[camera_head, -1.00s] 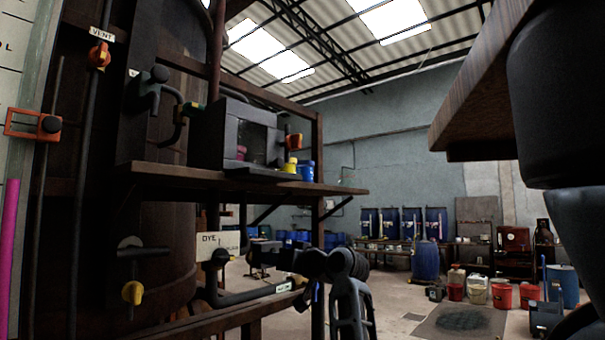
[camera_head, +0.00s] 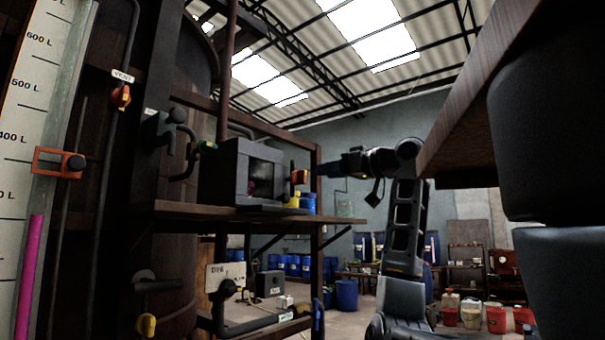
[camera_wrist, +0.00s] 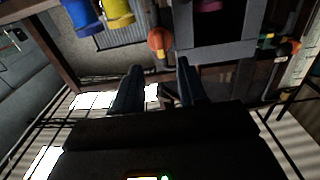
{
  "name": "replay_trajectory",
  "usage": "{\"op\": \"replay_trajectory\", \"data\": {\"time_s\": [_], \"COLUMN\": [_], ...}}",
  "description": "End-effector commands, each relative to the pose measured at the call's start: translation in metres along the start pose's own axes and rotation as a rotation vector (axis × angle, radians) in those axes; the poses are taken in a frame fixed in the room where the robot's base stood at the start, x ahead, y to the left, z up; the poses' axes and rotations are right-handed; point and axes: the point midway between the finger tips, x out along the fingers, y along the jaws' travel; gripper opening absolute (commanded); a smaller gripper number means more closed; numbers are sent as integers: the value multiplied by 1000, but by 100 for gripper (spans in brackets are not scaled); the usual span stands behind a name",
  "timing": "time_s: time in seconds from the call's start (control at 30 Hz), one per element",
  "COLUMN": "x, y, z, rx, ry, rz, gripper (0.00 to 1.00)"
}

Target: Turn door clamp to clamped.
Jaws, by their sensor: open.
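The door clamp is an orange handle (camera_head: 299,177) at the right side of the grey box (camera_head: 228,170) on the wooden shelf. In the wrist view the orange handle (camera_wrist: 160,42) is just beyond the fingertips, roughly between them, with the grey box (camera_wrist: 218,50) to its right. My gripper (camera_head: 322,168) comes from the right, level with the handle and apart from it in the head view. The wrist view shows my gripper (camera_wrist: 159,67) open with nothing between its two fingers. I cannot tell whether a finger touches the handle.
A yellow pot (camera_head: 293,200) and a blue pot (camera_head: 308,204) stand on the shelf (camera_head: 230,211) just below the handle. A shelf post (camera_head: 315,240) rises close by. A dark overhanging board (camera_head: 490,110) is at upper right. Open floor lies beyond.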

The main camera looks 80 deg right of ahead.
Motion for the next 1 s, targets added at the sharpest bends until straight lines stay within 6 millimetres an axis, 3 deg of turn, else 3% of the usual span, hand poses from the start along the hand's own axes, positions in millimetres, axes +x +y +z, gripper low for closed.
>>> {"op": "replay_trajectory", "data": {"time_s": [0.5, 0.9, 1.0], "x": [68, 76, 76], "y": [-1, 0, 0], "z": [-2, 0, 0], "rx": [1, 0, 0], "ry": [-1, 0, 0], "rz": [-1, 0, 0], "gripper": [42, 42, 33]}}
